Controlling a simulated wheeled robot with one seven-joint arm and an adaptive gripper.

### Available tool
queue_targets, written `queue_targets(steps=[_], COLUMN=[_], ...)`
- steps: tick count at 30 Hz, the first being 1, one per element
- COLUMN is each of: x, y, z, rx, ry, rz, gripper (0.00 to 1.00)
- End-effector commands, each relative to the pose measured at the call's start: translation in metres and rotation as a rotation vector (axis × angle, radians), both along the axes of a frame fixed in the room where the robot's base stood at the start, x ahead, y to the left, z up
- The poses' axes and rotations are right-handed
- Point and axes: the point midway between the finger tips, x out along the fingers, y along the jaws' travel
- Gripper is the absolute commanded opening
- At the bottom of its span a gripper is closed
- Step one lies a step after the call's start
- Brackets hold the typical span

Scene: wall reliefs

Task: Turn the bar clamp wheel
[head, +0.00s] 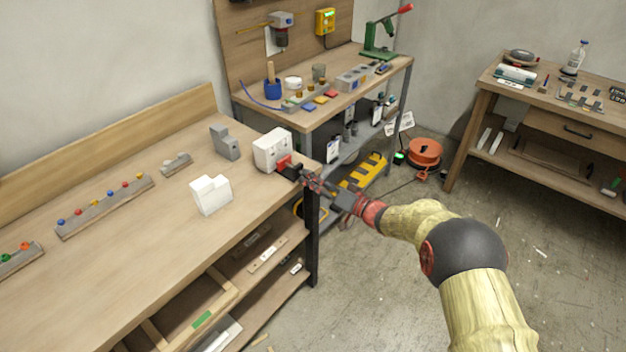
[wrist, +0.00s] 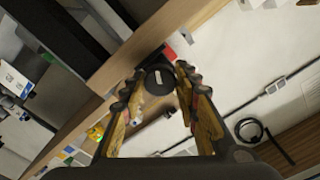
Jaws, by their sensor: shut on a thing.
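The bar clamp shows as a small red part (head: 284,161) on the front of a white block at the workbench's right end. A bit of its red also shows in the wrist view (wrist: 170,52). The clamp's dark round wheel (wrist: 158,82) lies between my fingertips in the wrist view; in the head view my fingers hide it. My gripper (head: 298,173) reaches the clamp from the right, just past the bench edge. In the wrist view my gripper (wrist: 158,84) has one finger on each side of the wheel and is shut on it.
The white block (head: 270,150) stands behind the clamp. A grey block (head: 224,142) and a smaller white block (head: 210,193) stand to its left on the bench (head: 130,250). A second bench (head: 345,98) with tools stands behind. An orange cable reel (head: 424,153) lies on the floor.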

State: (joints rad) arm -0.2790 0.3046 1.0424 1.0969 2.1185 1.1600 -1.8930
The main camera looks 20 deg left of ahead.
Motion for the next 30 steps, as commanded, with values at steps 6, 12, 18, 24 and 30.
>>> queue_targets(steps=[6, 12, 18, 24, 30], x=[-0.0014, -0.0015, -0.001, -0.0006, -0.0005], y=[-0.0001, -0.0001, -0.0001, -0.0001, -0.0001], z=[-0.0039, -0.0041, -0.0031, -0.0018, -0.0011], rx=[-0.006, -0.006, -0.005, -0.004, -0.003], ry=[-0.002, -0.001, -0.001, -0.003, -0.004], rz=[0.002, 0.001, 0.001, 0.0, 0.0], gripper=[0.06, 0.06, 0.41, 0.5, 0.5])
